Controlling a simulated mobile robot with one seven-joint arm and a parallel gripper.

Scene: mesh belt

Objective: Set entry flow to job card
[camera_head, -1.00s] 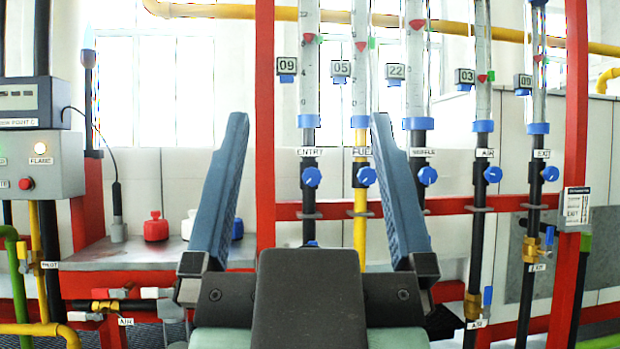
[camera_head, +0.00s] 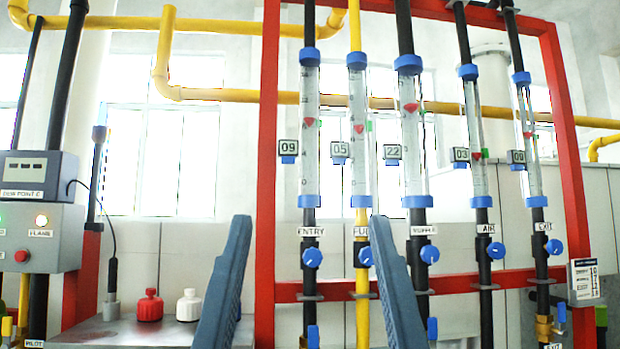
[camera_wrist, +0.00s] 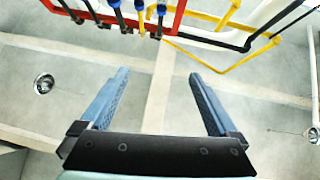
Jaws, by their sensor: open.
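The entry flow tube (camera_head: 309,130) is the leftmost clear flowmeter on the red frame, with a red float and a box reading 09 beside it. Its blue entry knob (camera_head: 312,257) sits below the ENTRY label (camera_head: 311,232). The job card (camera_head: 585,279) hangs on the right red post; its figures seem to read 10, 17, 12 and 18, but its words are too small to read. My gripper (camera_head: 306,222) is open and empty, its blue fingers apart in front of the lower panel. In the wrist view my gripper (camera_wrist: 158,73) points at bare surface, clear of the pipes.
Other flowmeters with knobs, including the fuel knob (camera_head: 366,256) and the muffle knob (camera_head: 429,254), stand close to the right. A grey control box (camera_head: 40,238) is at left. Red bottle (camera_head: 149,306) and white bottle (camera_head: 189,305) stand on a grey bench.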

